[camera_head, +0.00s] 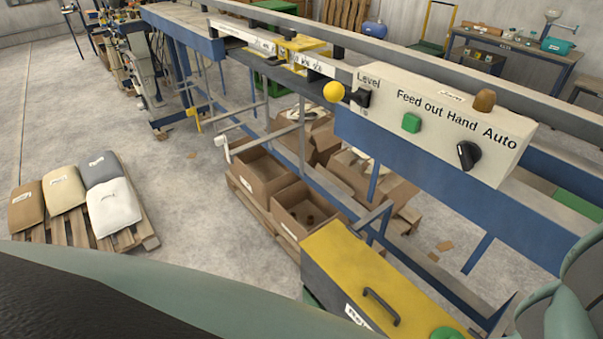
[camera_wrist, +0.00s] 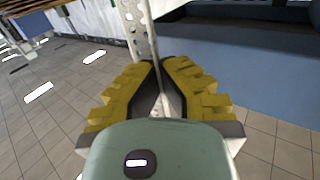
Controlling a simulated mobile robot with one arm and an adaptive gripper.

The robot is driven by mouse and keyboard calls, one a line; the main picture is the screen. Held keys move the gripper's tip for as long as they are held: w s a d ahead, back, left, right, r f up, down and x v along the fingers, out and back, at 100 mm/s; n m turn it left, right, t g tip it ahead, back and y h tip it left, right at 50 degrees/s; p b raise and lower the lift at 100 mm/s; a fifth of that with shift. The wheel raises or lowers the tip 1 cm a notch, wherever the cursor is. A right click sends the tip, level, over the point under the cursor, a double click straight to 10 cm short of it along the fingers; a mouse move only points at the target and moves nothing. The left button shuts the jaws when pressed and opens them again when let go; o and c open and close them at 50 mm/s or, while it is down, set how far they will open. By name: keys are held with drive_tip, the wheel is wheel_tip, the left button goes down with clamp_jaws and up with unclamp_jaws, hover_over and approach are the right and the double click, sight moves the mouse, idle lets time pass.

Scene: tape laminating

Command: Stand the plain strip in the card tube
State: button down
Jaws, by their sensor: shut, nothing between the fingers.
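My gripper (camera_wrist: 161,68) shows in the wrist view with its two yellow ridged fingers together at the tips, shut and empty. It is not visible in the head view. I cannot make out the plain strip or the card tube in either view, so I cannot tell where my gripper is relative to them.
A control box (camera_head: 430,118) sits on a long blue-framed machine. Below are open cardboard boxes (camera_head: 262,172) and a yellow-topped case (camera_head: 350,258). Sacks (camera_head: 115,207) lie on a pallet at left. In the wrist view, a perforated post (camera_wrist: 138,25) stands beyond the fingers.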

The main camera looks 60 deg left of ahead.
drive_tip(key=shift+w, duration=0.1)
idle(0.3)
drive_tip(key=shift+f+b, duration=0.5)
drive_tip(key=shift+f, duration=0.05)
drive_tip(key=shift+r, duration=0.1)
drive_tip(key=shift+r+p, duration=0.5)
drive_tip(key=shift+s+a, duration=0.3)
drive_tip(key=shift+s, duration=0.15)
drive_tip(key=shift+f, duration=0.15)
idle(0.4)
drive_tip(key=shift+f+b, duration=0.45)
